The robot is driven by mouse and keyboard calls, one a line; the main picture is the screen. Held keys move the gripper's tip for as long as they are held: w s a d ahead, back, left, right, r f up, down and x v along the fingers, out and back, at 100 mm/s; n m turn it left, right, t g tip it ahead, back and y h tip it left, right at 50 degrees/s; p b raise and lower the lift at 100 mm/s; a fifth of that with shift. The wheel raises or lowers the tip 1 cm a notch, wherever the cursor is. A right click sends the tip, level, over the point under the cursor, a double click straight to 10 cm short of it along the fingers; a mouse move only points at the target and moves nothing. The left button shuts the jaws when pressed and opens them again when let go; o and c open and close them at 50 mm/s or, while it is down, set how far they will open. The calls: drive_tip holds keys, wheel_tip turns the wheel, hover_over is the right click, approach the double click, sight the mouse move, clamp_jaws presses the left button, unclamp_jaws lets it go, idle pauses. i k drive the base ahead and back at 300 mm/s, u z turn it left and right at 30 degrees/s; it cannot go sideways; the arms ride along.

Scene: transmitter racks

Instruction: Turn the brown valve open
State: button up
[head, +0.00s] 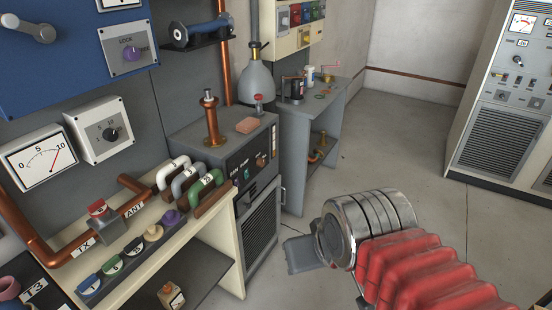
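A row of small round knobs sits on a strip along the front of the cream bench at lower left. One knob in it is tan-brown (153,232), between a black knob (133,247) and a purple knob (171,217). It is the nearest match to a brown valve; I cannot tell its turn position. My gripper (300,254) is right of the bench, over the floor and well apart from the knobs. Only a grey part of it shows beyond the metal wrist; its fingertips are not clear. Nothing is seen held in it.
The cream bench (232,276) carries copper pipe with a red-handled valve (98,209) and white, grey and green looped handles (206,184). A grey cabinet (259,225) and grey side table (293,165) stand behind. The floor (420,140) is clear toward the right rack (497,110).

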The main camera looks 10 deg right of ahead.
sight(260, 162)
drive_tip(key=u, duration=0.2)
drive_tip(key=i, duration=1.1)
drive_tip(key=u, duration=0.65)
